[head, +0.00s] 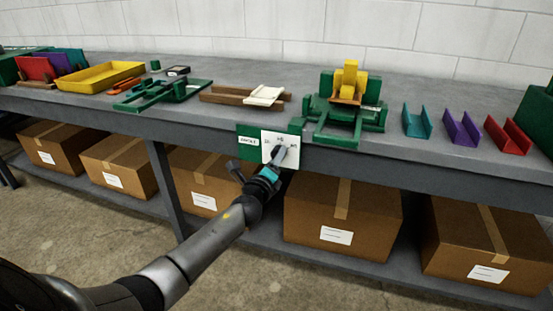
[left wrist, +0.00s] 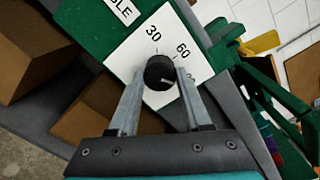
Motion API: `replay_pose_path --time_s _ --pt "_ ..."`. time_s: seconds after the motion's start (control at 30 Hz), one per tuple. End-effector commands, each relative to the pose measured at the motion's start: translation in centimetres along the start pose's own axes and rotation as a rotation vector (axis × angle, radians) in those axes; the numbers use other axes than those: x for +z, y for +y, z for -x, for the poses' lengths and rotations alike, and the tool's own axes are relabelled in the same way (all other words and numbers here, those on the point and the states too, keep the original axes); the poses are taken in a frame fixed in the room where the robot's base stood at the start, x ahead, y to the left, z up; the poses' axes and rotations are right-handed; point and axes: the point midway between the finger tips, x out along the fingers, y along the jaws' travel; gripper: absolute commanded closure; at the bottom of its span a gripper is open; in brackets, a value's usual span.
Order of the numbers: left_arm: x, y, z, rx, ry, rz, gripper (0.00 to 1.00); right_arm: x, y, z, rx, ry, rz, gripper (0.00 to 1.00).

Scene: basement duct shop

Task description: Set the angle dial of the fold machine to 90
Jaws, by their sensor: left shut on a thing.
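The fold machine (head: 345,105) is green with a yellow top and stands on the bench. Its dial plate, white (head: 270,136) beside a green label (head: 248,143), is on the bench's front edge. The left wrist view shows the black round dial (left wrist: 159,72) on the white plate (left wrist: 128,55), with 30 and 60 readable. A third number is partly hidden by a finger. The dial's white line points right and slightly down, towards that number; I cannot tell if it lines up exactly. My left gripper (head: 280,156) is shut on the dial, a finger on each side (left wrist: 160,78). My right gripper is not in view.
The grey bench (head: 215,118) holds a yellow tray (head: 100,77), a green tool (head: 165,93), and teal, purple and red channels (head: 508,136) at the right. Several cardboard boxes (head: 342,215) fill the lower shelf. The floor in front is clear.

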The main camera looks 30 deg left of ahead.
Motion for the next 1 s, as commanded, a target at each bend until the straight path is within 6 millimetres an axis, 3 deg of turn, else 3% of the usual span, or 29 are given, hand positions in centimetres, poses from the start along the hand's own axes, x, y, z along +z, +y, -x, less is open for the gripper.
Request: replay_pose_path --time_s 0.1,0.13,0.4,0.77,1.0 --pt "0.0 0.1 0.0 0.002 0.0 -0.005 1.0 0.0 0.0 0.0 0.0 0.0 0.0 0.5" --pt "0.0 0.1 0.0 0.001 0.0 -0.005 0.5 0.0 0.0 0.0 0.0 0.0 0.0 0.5" --pt "0.0 0.1 0.0 0.001 0.0 -0.002 0.21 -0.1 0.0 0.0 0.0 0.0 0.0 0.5" --pt "0.0 0.0 0.5 0.0 0.001 -0.001 0.21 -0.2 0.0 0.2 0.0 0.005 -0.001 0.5" --pt "0.0 0.0 3.3 0.002 0.002 -0.002 0.21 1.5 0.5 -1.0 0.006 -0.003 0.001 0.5"
